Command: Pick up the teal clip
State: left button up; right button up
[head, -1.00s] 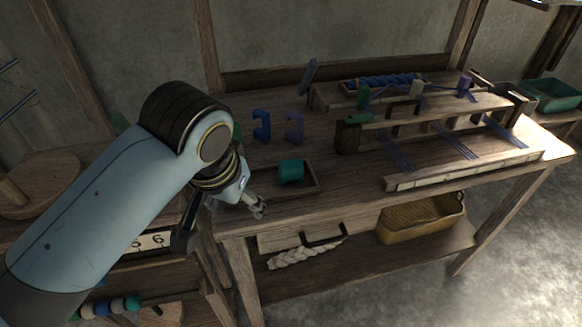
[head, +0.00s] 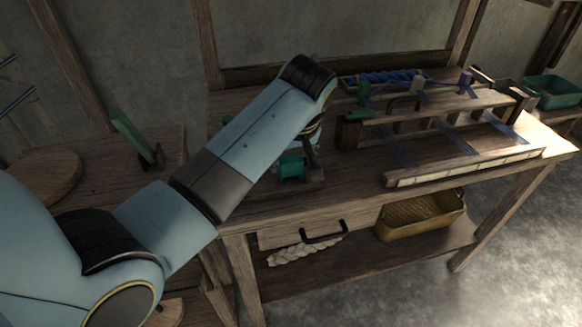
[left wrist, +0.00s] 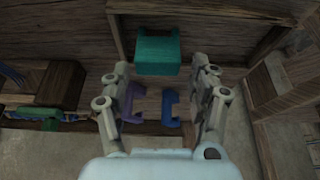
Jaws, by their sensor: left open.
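The teal clip (head: 292,167) is a blocky teal piece in a shallow wooden tray near the front left of the loom table. In the left wrist view the teal clip (left wrist: 158,55) lies by the tray wall, just beyond the fingertips. My left gripper (left wrist: 162,75) is open, with nothing between its fingertips. In the head view my forearm hides much of that gripper, and its wrist is close above and behind the clip. A purple clip (left wrist: 132,102) and a blue clip (left wrist: 170,106) show between the fingers, farther down the picture. My right gripper is not in view.
The wooden loom frame (head: 405,175) with blue threads stands right of the tray. A blue yarn bundle (head: 385,79) lies behind it. A teal bin (head: 552,93) is at far right. A basket (head: 422,217) and a drawer handle (head: 324,232) are below the tabletop.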

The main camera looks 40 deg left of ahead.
aim_at(292, 162)
pick_arm(q)
jog(key=x, duration=0.5)
jog(key=shift+d+f, duration=0.15)
jog(key=shift+f, duration=0.05)
jog(key=shift+c, duration=0.3)
jog(key=c, duration=0.7)
jog(key=shift+r, duration=0.15)
